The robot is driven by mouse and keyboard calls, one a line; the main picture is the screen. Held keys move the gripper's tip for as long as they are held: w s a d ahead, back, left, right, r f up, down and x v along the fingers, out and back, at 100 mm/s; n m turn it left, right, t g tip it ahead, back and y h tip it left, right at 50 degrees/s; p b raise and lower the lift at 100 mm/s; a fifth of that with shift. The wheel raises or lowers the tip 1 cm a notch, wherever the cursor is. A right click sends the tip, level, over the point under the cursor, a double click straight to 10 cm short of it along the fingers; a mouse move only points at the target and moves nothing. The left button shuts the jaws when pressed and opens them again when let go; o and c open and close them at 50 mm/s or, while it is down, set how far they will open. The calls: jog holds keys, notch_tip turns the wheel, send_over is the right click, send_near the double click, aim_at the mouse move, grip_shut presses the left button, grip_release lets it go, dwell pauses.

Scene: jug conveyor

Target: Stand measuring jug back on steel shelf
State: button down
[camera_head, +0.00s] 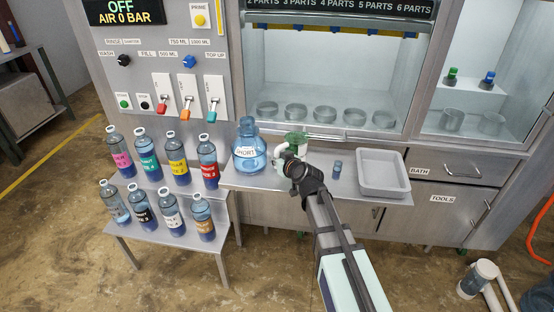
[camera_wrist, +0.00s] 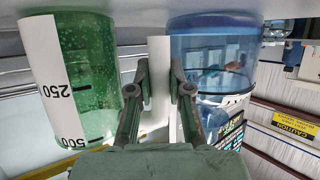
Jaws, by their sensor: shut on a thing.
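The measuring jug (camera_head: 295,137) is green and see-through, with 250 and 500 marks in the wrist view (camera_wrist: 85,85). My gripper (camera_head: 292,160) is at the jug's near side; in the wrist view its fingers (camera_wrist: 160,88) are closed on the white upright handle (camera_wrist: 159,62). The jug is at the steel shelf (camera_head: 240,182), beside the blue jug labelled SHORT (camera_head: 249,152). In the wrist view its end lies close to a pale surface; I cannot tell whether it touches. My gripper and wrist partly hide the jug in the head view.
A grey tray (camera_head: 383,188) stands at the shelf's right, with a small blue vial (camera_head: 337,169) left of it. Several labelled bottles (camera_head: 176,158) stand on a stepped rack at the left. A cabinet with a glass-fronted bay (camera_head: 325,80) rises behind the shelf.

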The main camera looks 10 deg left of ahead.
jog(key=shift+f+b, duration=0.15)
jog(key=shift+b, duration=0.15)
jog(key=c, duration=1.1)
grip_release()
jog(key=shift+r, duration=0.2)
jog(key=shift+s+d+r+p, duration=0.1)
jog(key=shift+s+p, duration=0.05)
jog(key=shift+p, duration=0.2)
jog(key=b+v, duration=0.1)
jog(key=v, duration=1)
jog(key=shift+s+d+b, duration=0.2)
jog(key=shift+s+b, duration=0.1)
jog(key=shift+b, duration=0.05)
